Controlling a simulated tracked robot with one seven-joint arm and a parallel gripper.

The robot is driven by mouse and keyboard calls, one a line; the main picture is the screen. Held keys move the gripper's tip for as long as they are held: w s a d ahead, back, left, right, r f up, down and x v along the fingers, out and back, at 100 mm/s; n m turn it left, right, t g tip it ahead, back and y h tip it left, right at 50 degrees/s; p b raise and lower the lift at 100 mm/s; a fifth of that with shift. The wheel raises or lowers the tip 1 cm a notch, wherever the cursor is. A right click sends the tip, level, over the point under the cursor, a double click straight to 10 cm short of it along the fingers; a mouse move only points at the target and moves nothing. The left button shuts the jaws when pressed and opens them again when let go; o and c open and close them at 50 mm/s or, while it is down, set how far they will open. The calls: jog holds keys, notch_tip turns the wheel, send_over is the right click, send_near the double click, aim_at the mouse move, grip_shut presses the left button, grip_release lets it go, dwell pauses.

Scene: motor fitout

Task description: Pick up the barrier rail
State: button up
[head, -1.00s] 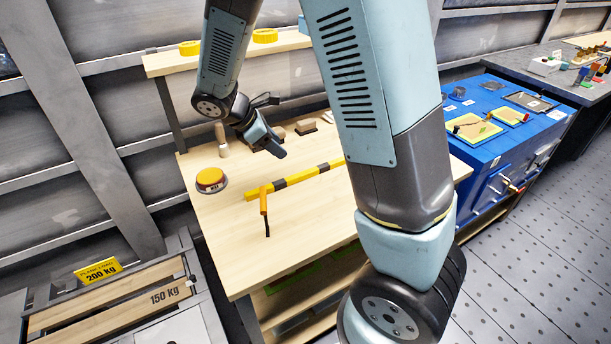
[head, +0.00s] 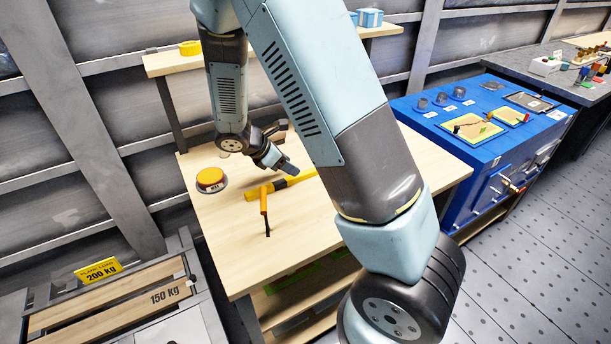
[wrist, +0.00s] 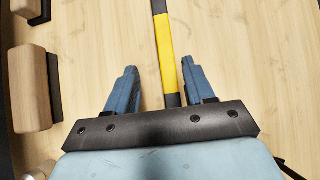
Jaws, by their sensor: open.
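The barrier rail (head: 300,177) is a long bar with yellow and dark bands lying on the light wooden workbench. In the head view my arm hides part of it. In the wrist view the rail (wrist: 166,56) runs from the top edge down between my finger tips, nearer the right finger. My gripper (head: 285,167) is open, with its blue fingers over the rail; it also shows in the wrist view (wrist: 158,80). The jaws hold nothing. I cannot tell how high the fingers are above the bench.
A yellow round button (head: 210,179) sits left of the rail. An orange-handled tool (head: 264,203) stands in front of the rail's left part. Wooden blocks with dark bases (wrist: 30,88) lie to the left in the wrist view. The front of the workbench (head: 230,245) is bare.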

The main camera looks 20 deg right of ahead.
aim_at(301, 173)
jog(key=shift+s+x, duration=0.15)
jog(key=shift+x, duration=1.2)
jog(key=shift+s+x, duration=0.2)
jog(key=shift+x, duration=1.15)
jog(key=shift+c, duration=0.4)
grip_shut()
